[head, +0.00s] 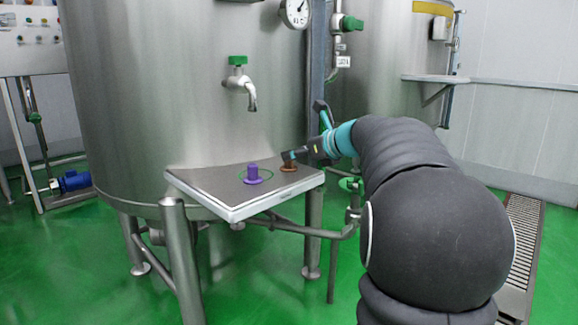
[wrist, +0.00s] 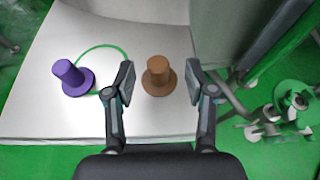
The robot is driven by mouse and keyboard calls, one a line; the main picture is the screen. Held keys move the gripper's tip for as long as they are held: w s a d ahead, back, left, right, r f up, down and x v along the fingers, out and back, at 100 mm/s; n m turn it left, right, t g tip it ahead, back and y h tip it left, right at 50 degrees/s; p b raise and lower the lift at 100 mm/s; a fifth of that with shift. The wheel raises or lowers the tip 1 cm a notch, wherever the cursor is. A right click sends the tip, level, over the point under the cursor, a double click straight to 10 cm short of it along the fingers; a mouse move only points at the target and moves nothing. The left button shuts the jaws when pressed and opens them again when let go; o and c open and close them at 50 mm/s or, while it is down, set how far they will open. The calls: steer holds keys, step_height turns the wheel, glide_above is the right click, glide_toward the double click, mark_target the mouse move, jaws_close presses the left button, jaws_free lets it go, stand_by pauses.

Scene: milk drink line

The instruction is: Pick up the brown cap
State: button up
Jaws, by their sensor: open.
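The brown cap (wrist: 158,77) has a round flange and a raised knob, and stands upright on the shelf (wrist: 40,115) in the wrist view. My gripper (wrist: 160,80) is open, with one finger on each side of the cap and a gap on both sides. In the head view the brown cap (head: 289,167) is near the right end of the shelf, partly hidden by my gripper (head: 290,156). I cannot tell the exact height of the fingertips over the shelf.
A purple cap (head: 253,175) stands to the left, by a green circle (head: 240,168) drawn on the shelf. A steel tank (head: 150,110) with a green-handled tap (head: 240,82) rises behind the shelf. Pipes and a green valve (head: 350,185) are to the right.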

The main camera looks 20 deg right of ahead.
steer(key=x, duration=0.3)
steer(key=shift+w+a+f, duration=0.15)
steer(key=shift+w+a, duration=0.05)
jaws_close()
